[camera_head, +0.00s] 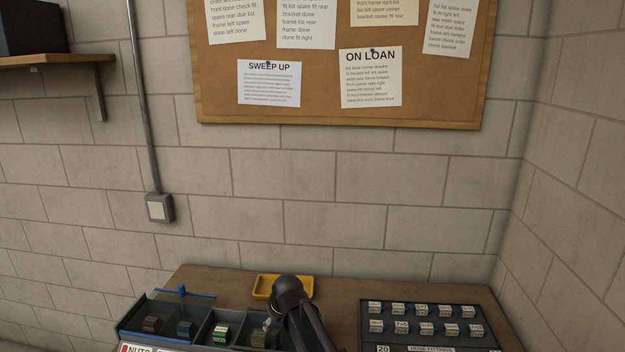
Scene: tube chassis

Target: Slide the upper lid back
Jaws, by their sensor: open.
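A dark organiser box with compartments (146,329) stands at the bottom left on the bench, and the bottom edge of the view cuts it off. Its front label starts with "NUTS". A bar with a blue knob (182,291) lies along its back left; I cannot tell whether it belongs to a lid. Small brown, blue and green items sit in the compartments. My gripper's fingertips do not show.
A yellow tray (264,285) lies behind my arm near the wall. A black rack of labelled fittings (440,339) stands at the right. Bare wooden bench (345,296) lies between my arm and the rack. A block wall closes the back.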

